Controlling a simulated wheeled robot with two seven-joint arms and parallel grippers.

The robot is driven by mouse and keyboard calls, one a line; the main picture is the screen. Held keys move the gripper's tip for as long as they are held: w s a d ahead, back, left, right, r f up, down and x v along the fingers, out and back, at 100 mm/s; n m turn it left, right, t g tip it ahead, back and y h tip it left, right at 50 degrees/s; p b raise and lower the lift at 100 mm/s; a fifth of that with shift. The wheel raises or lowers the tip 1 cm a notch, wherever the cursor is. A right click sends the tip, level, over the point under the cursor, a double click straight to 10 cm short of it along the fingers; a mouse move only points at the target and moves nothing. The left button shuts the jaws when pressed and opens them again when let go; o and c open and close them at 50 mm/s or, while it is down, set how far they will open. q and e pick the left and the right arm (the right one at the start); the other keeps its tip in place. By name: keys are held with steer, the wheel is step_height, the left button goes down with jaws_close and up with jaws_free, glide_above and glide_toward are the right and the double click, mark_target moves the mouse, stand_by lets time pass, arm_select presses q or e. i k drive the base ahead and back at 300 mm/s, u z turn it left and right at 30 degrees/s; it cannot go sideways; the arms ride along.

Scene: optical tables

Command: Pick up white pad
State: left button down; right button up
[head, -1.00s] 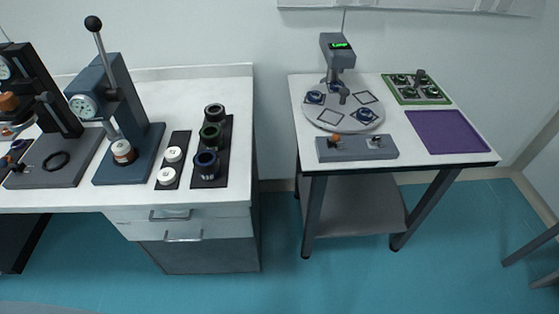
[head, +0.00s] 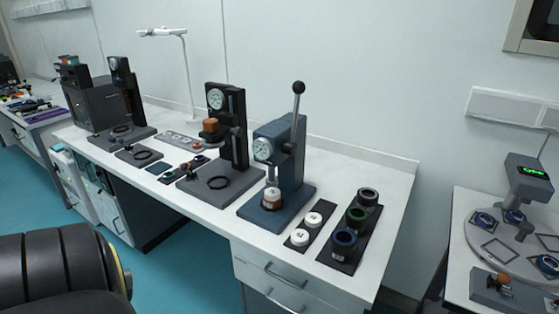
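Two white pads stand on a narrow dark strip on the workbench. The nearer white pad (head: 300,237) and the farther white pad (head: 314,219) are both round, with small dark marks on top. The dark strip (head: 306,231) lies between the blue press and a tray of dark rings. Another round white and brown piece (head: 272,197) sits under the blue press (head: 281,165). Neither of my grippers shows in the head view, so I cannot see their state.
A dark tray (head: 334,256) with black, green and blue rings lies right of the pads. A black press (head: 227,140) stands farther left. A second table (head: 456,237) with a round turntable is at the right. Teal floor (head: 172,262) is open in front of the bench.

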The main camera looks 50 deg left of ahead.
mark_target(271, 194)
steer(key=u, duration=1.6)
steer(key=k, duration=0.35)
steer(key=u, duration=0.85)
steer(key=i, duration=0.85)
steer(key=z, duration=0.45)
